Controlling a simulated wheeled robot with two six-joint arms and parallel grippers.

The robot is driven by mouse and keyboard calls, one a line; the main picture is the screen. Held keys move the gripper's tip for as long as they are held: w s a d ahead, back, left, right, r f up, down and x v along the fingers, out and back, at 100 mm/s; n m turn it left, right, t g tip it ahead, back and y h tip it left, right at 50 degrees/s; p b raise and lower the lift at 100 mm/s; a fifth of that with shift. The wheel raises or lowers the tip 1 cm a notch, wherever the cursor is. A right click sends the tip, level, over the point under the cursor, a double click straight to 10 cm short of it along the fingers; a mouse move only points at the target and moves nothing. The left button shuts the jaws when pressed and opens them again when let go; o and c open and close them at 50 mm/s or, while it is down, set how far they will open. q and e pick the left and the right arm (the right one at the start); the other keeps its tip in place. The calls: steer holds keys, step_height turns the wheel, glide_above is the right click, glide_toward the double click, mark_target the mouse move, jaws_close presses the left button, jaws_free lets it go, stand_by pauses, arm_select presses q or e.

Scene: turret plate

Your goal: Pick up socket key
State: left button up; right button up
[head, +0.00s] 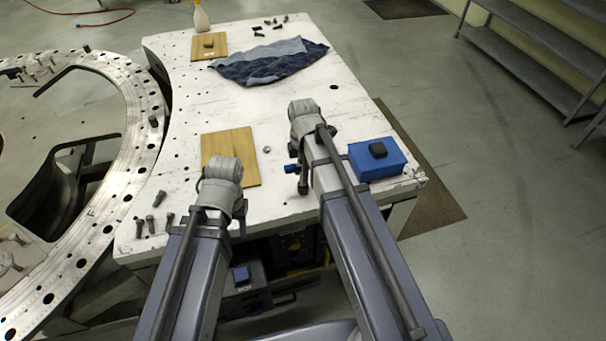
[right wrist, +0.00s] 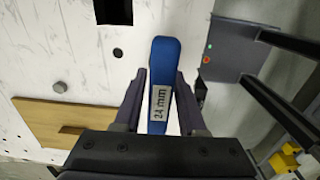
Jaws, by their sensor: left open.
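The socket key (right wrist: 162,62) has a blue handle with a white "24 mm" label in the right wrist view. A small blue part of it (head: 291,168) shows beside my right gripper (head: 303,183) in the head view. In the right wrist view the two fingers of my right gripper (right wrist: 162,78) stand on either side of the handle. Light gaps show along it near the palm, and contact at the fingertips is unclear. The key's lower end is hidden. My left gripper (head: 240,226) is open and empty, low near the table's front edge.
A blue box (head: 377,166) with a black item on top stands at the front right corner. Wooden boards (head: 231,147) (head: 205,52), a denim cloth (head: 270,65) and loose bolts (head: 150,222) lie on the white table (head: 235,105). A metal ring (head: 125,195) curves along the left.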

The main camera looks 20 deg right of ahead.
jaws_close()
stand_by(1.0)
